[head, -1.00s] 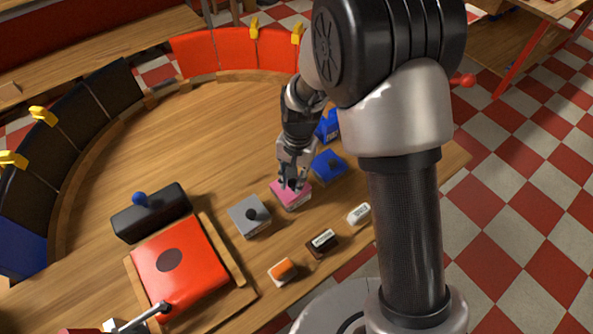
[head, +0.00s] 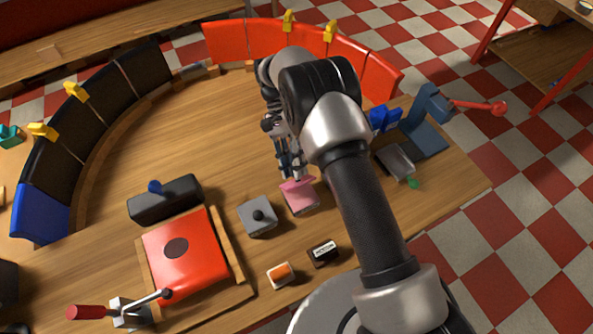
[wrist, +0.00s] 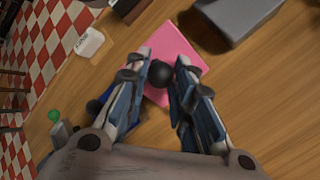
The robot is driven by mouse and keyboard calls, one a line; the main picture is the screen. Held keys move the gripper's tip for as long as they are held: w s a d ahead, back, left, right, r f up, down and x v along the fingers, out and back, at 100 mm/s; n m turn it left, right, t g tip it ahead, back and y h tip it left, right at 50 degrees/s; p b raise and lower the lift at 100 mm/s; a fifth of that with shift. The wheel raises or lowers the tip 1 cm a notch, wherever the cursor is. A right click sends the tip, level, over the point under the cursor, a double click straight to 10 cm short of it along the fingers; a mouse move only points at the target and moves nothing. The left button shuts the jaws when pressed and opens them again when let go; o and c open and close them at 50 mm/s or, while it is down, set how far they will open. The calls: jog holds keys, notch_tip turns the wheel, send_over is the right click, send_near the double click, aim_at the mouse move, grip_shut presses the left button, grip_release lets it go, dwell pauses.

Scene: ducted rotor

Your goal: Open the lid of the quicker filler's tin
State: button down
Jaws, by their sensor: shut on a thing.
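The pink tin (head: 302,203) stands on the wooden table, right of the grey tin (head: 257,216). Its pink lid (head: 297,186) appears tilted up from the box in the head view. My gripper (head: 291,176) is at this lid. In the wrist view my gripper (wrist: 163,82) has its fingers closed on either side of the lid's black knob (wrist: 160,74), with the pink lid (wrist: 186,62) behind it. Part of the tin is hidden by my arm. No picture shows which tin is the quicker filler's.
A red pad (head: 190,258) in a wooden frame and a black block with a blue knob (head: 165,197) lie left. Small blocks, one orange-topped (head: 280,274) and one black with a label (head: 323,252), stand in front. Curved panels (head: 270,45) ring the back.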

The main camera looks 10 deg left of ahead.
jog(key=shift+w+a+f+g+b, duration=0.25)
jog(key=shift+w+g+b, duration=0.15)
jog(key=shift+b, duration=0.45)
jog(key=shift+r+h, duration=0.15)
jog(key=shift+h, duration=0.15)
jog(key=c, duration=1.3)
grip_release()
jog(key=shift+c, duration=0.2)
jog(key=shift+r, duration=0.15)
